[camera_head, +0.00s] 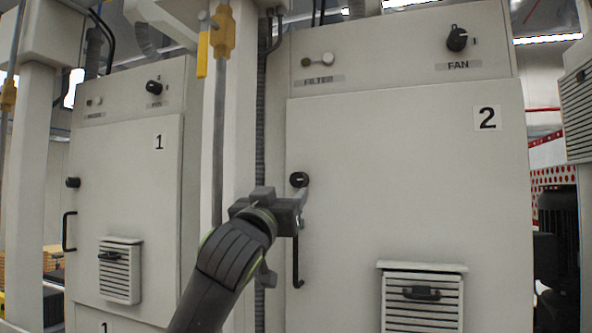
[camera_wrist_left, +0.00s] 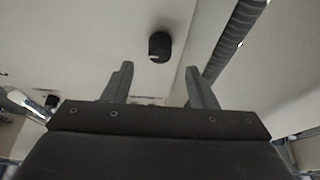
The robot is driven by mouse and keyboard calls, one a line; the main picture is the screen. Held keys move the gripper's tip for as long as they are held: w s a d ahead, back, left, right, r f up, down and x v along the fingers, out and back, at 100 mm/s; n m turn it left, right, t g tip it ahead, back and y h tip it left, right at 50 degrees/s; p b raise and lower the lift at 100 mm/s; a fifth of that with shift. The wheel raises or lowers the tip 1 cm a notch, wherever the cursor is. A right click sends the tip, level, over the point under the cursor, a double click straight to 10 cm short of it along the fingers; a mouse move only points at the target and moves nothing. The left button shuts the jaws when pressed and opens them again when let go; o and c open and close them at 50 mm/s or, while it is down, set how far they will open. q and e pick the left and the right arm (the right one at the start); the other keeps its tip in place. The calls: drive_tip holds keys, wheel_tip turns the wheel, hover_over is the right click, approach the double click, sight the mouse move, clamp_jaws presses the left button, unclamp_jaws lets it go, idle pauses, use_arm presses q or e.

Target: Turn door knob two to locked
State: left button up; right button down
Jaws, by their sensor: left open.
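Door two (camera_head: 400,180) is a large pale panel marked with a 2, and it looks closed. Its black round knob (camera_head: 299,180) sits near the door's left edge, above a black bar handle (camera_head: 297,262). My left gripper (camera_head: 301,203) is just below the knob in the head view. In the left wrist view the knob (camera_wrist_left: 159,46) is ahead of the open fingers (camera_wrist_left: 160,85), between their lines and apart from them. A light mark shows on the knob's face. The fingers hold nothing. My right gripper is not in view.
Door one (camera_head: 125,200) with its own knob (camera_head: 72,183) stands to the left. A vertical pipe (camera_head: 222,120) and a ribbed hose (camera_head: 260,110) run between the cabinets. A louvred vent (camera_head: 422,298) juts from door two's lower part. A fan switch (camera_head: 457,39) is above.

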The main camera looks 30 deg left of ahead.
sight(296, 183)
use_arm(q)
drive_tip(key=p+x, duration=0.3)
drive_tip(key=x, duration=0.2)
drive_tip(key=shift+w+a+r, duration=0.1)
drive_tip(key=shift+w+r, duration=0.15)
drive_tip(key=shift+p+x, duration=0.3)
drive_tip(key=shift+x, duration=0.45)
drive_tip(key=shift+f, duration=0.15)
